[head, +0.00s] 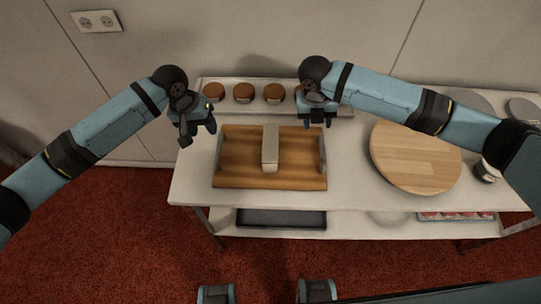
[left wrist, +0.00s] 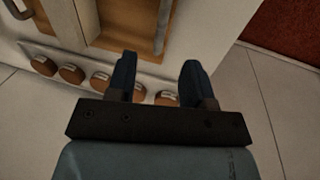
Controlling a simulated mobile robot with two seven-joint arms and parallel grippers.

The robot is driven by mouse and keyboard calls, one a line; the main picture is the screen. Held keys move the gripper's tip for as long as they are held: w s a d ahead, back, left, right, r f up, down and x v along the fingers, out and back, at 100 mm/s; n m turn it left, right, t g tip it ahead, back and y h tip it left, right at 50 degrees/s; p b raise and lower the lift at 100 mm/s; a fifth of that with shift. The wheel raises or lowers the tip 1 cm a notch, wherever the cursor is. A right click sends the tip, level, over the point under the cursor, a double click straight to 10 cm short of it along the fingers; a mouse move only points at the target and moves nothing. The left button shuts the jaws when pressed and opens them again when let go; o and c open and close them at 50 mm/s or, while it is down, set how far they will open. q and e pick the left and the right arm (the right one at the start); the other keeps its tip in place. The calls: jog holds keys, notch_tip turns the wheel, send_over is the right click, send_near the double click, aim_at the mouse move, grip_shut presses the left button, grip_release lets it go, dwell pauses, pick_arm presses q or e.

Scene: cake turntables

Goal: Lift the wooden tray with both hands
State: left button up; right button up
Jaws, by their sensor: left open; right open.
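The wooden tray (head: 235,178) lies flat on the white table, with a metal handle along its left and right sides. A light upright block (head: 270,148) stands on it. My left gripper (head: 187,138) is open and empty, above the table's left end, left of the tray. My right gripper (head: 317,121) is open and empty, above the tray's far right corner.
A dark baking tray (head: 282,219) lies on the lower shelf. The table (head: 345,195) is clear between tray and turntable.

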aim_at(218, 151)
pick_arm(q)
jog(key=shift+w+a+r, duration=0.15)
jog(key=shift+a+r, duration=0.05)
jog(key=shift+a, duration=0.05)
pick_arm(e)
jog(key=shift+w+d+r, duration=0.2)
jog(key=shift+d+r, duration=0.05)
jog(key=shift+d, duration=0.15)
pick_arm(q)
jog(key=x, duration=1.4)
pick_arm(e)
jog(key=d+f, duration=0.1)
jog(key=f, duration=0.8)
jog(key=d+f, duration=0.1)
jog(key=f, duration=0.3)
jog(key=shift+s+d+f, duration=0.15)
jog(key=shift+d+f, duration=0.15)
pick_arm(q)
jog(key=shift+a, duration=0.1)
jog(key=shift+r, duration=0.1)
grip_shut()
pick_arm(e)
grip_shut()
jog(key=shift+r, duration=0.1)
